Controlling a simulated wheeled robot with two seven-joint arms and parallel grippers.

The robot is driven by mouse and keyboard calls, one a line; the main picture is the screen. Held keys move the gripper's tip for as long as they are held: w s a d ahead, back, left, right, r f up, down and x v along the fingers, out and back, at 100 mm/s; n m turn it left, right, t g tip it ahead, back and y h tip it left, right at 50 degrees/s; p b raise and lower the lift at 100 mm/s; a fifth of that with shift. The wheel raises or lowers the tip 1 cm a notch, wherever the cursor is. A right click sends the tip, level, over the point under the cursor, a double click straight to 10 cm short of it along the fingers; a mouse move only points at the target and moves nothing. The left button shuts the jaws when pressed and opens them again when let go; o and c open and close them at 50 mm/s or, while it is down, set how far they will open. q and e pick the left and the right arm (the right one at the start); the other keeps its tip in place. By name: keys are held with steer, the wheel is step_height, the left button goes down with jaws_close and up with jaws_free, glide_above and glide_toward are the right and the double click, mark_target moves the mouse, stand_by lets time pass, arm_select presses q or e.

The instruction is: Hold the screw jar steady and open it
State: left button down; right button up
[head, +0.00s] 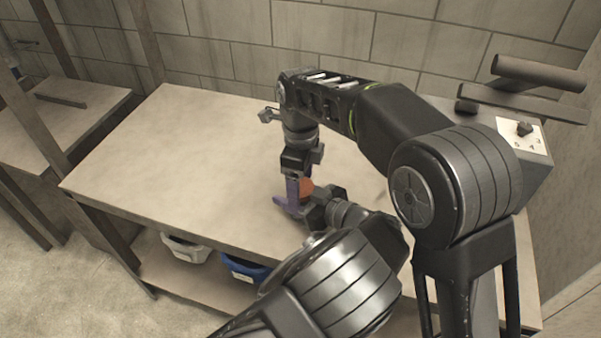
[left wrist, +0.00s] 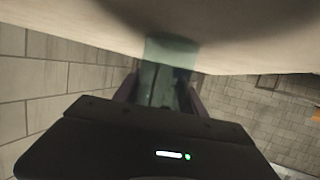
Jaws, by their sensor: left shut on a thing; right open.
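A pale teal, see-through jar body (left wrist: 172,50) shows between the dark purple-grey fingers of my left gripper (left wrist: 160,88) in the left wrist view. In the head view an orange round part (head: 306,187), which looks like the jar's lid, shows over the table; the jar body below it is mostly hidden. My left gripper (head: 290,207) reaches in low from the front right and is shut on the jar. My right gripper (head: 299,184) points down from above, open, with its purple fingers beside the orange part. I cannot tell whether they touch it.
The pale table (head: 170,150) is clear to the left. A box with a numbered dial (head: 523,129) and dark bars stands at the right back. A white bin (head: 186,249) and a blue bin (head: 243,269) sit on the shelf below. A block wall is behind.

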steer(key=shift+c, duration=0.2)
steer(key=c, duration=1.4)
steer(key=n, duration=0.3)
steer(key=shift+c, duration=0.2)
steer(key=o, duration=1.6)
steer(key=shift+c, duration=0.2)
steer(key=shift+r, duration=2.3)
steer(key=shift+c, duration=0.4)
